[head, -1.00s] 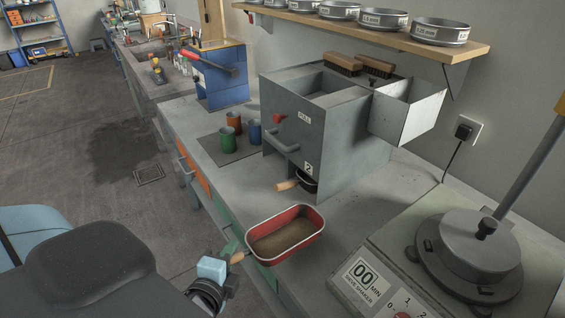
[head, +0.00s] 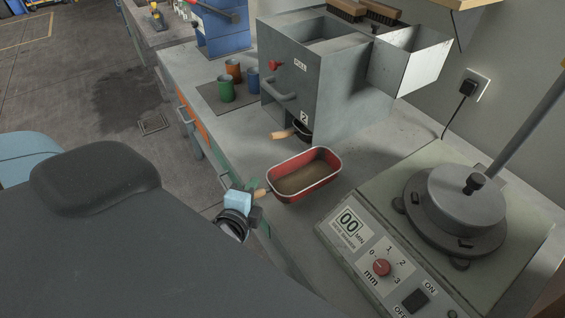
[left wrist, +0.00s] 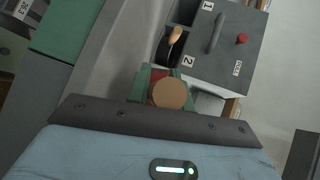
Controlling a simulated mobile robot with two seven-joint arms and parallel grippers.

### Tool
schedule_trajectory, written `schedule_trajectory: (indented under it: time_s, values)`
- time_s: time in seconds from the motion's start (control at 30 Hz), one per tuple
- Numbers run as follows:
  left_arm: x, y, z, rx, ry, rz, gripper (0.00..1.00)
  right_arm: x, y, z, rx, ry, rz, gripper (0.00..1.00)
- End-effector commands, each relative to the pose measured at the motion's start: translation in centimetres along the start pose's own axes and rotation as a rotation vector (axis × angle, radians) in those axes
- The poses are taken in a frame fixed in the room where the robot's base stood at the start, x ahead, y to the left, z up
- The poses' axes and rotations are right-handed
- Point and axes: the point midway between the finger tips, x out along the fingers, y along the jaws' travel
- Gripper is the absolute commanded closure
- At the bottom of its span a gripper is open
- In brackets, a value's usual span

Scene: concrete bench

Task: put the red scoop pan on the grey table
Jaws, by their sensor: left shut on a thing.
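The red scoop pan (head: 305,175) has a brown, sand-like fill inside. My left gripper (head: 256,192) is shut on its wooden handle at the bench's front edge. The pan is level, over the grey table top (head: 362,165); I cannot tell whether it touches it. In the left wrist view the round handle end (left wrist: 169,94) sits between the green fingers of my left gripper (left wrist: 165,83), with a bit of red pan behind it. My right gripper is not in view.
A grey box machine (head: 320,85) with a second wooden-handled pan (head: 300,130) in its lower opening stands behind the pan. A sieve shaker (head: 375,260) stands to the right. Green, orange and blue cups (head: 227,90) stand on a dark mat. Bare top lies between pan and shaker.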

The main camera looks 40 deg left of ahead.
Motion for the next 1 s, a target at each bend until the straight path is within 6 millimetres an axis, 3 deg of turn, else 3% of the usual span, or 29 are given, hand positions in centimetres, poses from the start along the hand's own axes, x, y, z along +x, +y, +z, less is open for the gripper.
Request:
schedule_trajectory:
  time_s: [0.03, 0.4, 0.87, 1.0]
  values:
    - [1.0, -0.8, -0.6, -0.004, 0.001, -0.010, 1.00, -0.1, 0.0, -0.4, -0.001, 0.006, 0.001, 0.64]
    - [7.5, -2.1, -4.1, -0.003, 0.000, -0.006, 1.00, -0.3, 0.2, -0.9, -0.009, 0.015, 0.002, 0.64]
    - [9.9, -2.6, -5.4, -0.003, 0.001, -0.004, 1.00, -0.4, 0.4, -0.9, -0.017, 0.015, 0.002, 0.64]
    - [10.5, -0.1, -5.4, 0.001, 0.000, 0.003, 1.00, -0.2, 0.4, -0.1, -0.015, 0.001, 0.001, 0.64]
